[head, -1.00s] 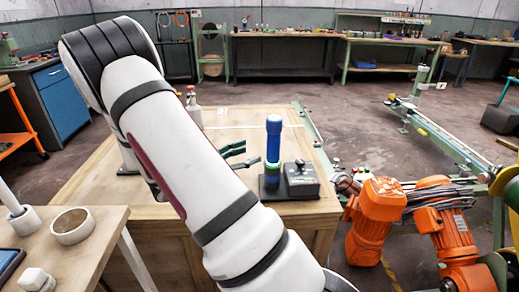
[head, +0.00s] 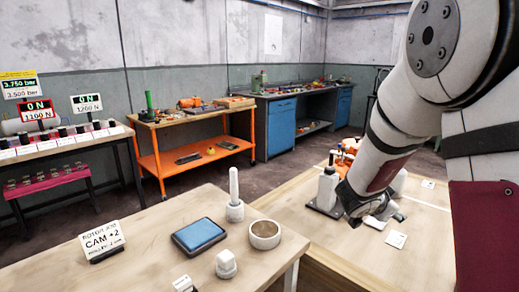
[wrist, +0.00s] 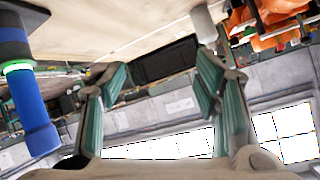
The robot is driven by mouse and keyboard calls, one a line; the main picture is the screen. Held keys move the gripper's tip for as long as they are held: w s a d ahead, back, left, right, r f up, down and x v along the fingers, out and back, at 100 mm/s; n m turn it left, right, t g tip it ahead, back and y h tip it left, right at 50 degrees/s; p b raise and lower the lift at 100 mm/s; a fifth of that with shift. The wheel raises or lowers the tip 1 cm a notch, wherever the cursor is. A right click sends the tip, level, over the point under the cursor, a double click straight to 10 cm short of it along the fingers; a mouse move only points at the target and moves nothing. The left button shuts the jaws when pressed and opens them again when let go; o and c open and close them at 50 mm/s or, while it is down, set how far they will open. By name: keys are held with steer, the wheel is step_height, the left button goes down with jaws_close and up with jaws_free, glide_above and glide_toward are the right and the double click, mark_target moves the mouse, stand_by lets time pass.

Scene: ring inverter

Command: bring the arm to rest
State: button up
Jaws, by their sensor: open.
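My gripper (wrist: 162,92) shows in the wrist view with its two teal-padded fingers spread apart and nothing between them. A blue cylinder with a bright green ring (wrist: 38,118) stands to the left of the fingers in that view, apart from them; the view is tilted and looks upside down. In the head view my white arm fills the right side and reaches down over a wooden table (head: 420,222). My fingers are not visible in the head view.
A near wooden bench (head: 150,255) holds a blue-topped tray (head: 200,235), a ring (head: 265,234), a white post (head: 234,200), a white knob (head: 226,264) and a sign (head: 101,241). A white bottle (head: 327,188) stands close to my arm. An orange cart (head: 195,161) stands behind.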

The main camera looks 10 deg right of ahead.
steer(key=a+r+n+t+y, duration=0.2)
steer(key=a+r+n+y, duration=0.15)
steer(key=a, duration=0.35)
steer(key=a+r+n+t+y, duration=0.2)
steer(key=a+r+y, duration=0.15)
steer(key=a, duration=0.25)
steer(key=s+a+r+n+g+y, duration=0.2)
steer(key=s+a+n+y, duration=0.3)
steer(key=s+a, duration=0.5)
steer(key=s+d+f+n+g+h, duration=0.15)
steer(key=s+n+g, duration=0.5)
steer(key=s, duration=2.15)
step_height(320, 180, up, 15)
steer(key=m+t+p, duration=0.1)
steer(key=t+p, duration=0.1)
steer(key=p, duration=1.2)
steer(key=shift+w, duration=0.15)
steer(key=shift+h, duration=0.25)
